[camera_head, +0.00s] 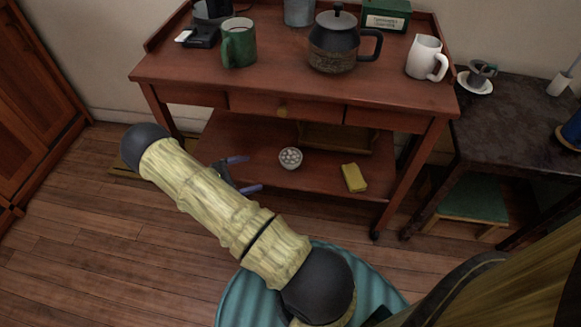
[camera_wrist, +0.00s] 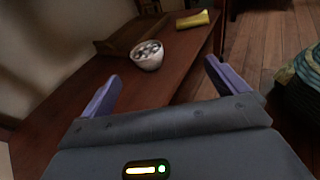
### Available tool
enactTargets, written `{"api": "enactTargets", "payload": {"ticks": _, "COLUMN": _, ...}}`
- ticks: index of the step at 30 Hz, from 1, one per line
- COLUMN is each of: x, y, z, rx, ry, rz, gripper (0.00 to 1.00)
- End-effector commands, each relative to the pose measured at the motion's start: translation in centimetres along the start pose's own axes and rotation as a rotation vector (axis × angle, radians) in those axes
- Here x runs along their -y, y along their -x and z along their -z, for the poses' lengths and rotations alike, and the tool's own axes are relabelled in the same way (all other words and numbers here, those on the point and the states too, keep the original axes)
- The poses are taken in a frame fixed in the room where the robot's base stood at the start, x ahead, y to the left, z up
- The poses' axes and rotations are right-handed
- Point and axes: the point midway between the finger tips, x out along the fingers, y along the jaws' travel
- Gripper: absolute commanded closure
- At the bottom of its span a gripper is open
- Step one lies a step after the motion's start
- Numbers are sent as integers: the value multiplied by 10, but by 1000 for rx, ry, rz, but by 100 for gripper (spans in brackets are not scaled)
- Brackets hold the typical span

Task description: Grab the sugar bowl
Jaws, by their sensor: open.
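The sugar bowl (camera_head: 290,158) is a small white bowl filled with pale lumps. It stands upright on the lower shelf of the wooden cart, and it also shows in the wrist view (camera_wrist: 148,55), ahead of the fingers. My gripper (camera_head: 243,173) is at the left part of the lower shelf, to the left of the bowl and apart from it. Its two purple fingers are spread, with nothing between them, in the wrist view (camera_wrist: 160,88). My arm hides part of the gripper in the head view.
A yellow block (camera_head: 354,177) lies right of the bowl, and a wooden tray (camera_head: 335,138) sits behind. The cart's top (camera_head: 285,85) overhangs the shelf and carries a green mug (camera_head: 239,43), a dark teapot (camera_head: 333,45) and a white pitcher (camera_head: 424,58). A dark side table (camera_head: 515,110) stands right.

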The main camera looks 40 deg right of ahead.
Motion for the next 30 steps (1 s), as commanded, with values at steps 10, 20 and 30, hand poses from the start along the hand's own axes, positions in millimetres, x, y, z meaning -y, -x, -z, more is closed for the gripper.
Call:
{"api": "enactTargets", "payload": {"ticks": 10, "x": -14, "y": -6, "z": 51, "rx": 187, "ry": 81, "rz": -145, "gripper": 2}}
{"api": "enactTargets", "payload": {"ticks": 20, "x": -14, "y": -10, "z": 50, "rx": 184, "ry": 81, "rz": -143, "gripper": 2}}
{"api": "enactTargets", "payload": {"ticks": 30, "x": -21, "y": -63, "z": 42, "rx": 183, "ry": 79, "rz": -138, "gripper": 2}}
